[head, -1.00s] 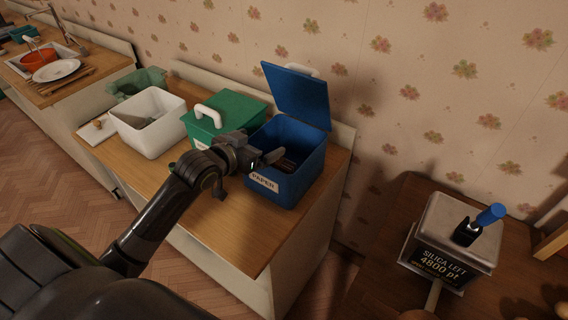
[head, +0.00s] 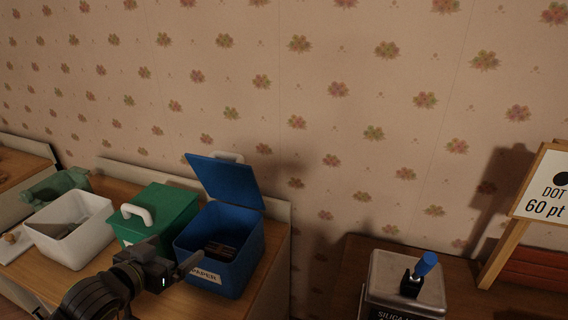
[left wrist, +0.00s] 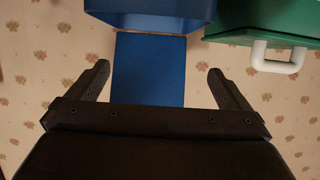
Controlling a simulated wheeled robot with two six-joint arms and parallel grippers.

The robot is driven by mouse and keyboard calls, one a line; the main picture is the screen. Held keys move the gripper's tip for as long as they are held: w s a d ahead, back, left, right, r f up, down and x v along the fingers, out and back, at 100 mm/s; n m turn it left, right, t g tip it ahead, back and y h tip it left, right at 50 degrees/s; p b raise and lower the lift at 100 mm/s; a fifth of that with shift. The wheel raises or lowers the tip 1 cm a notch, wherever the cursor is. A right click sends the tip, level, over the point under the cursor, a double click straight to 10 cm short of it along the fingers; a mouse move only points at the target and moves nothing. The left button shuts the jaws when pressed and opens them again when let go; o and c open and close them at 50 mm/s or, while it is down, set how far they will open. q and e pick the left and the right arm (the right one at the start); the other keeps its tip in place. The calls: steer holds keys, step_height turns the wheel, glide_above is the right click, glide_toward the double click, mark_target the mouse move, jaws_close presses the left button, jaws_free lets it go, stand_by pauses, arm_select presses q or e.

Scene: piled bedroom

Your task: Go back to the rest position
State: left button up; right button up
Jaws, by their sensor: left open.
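My left gripper (head: 176,272) is in front of the blue PAPER bin (head: 239,262), near its front left side. In the left wrist view its two fingers (left wrist: 160,85) are spread wide with nothing between them. The blue bin stands on the wooden counter with its lid (head: 226,180) raised; dark items lie inside it. In the left wrist view the blue bin wall (left wrist: 150,18) and its lid (left wrist: 148,70) show beyond the fingers. My right gripper is not in view.
A green lidded box (head: 157,212) with a white handle stands left of the bin. A white open bin (head: 70,240) and a green container (head: 57,186) stand farther left. At right are a grey box with a blue-handled switch (head: 420,275) and a sign (head: 545,187).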

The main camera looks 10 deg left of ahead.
arm_select(q)
steer(key=s+d+f+n+g+y, duration=0.15)
steer(key=s+f+g, duration=0.35)
steer(key=s+f, duration=0.55)
steer(key=s+d+f+n+g+y, duration=0.15)
steer(key=s+f+g, duration=0.45)
steer(key=s, duration=0.7)
steer(key=s+f+x, duration=0.1)
steer(key=s+x, duration=0.2)
steer(key=x, duration=1)
steer(key=s+f+x, duration=0.1)
steer(key=s+x, duration=0.2)
steer(key=x, duration=1)
steer(key=s+d+f+g, duration=0.1)
steer(key=s+f, duration=1.3)
steer(key=s, duration=0.2)
steer(key=shift+d+f+m+g, duration=0.2)
steer(key=shift+d+m+g, duration=0.1)
steer(key=shift+d+m, duration=0.1)
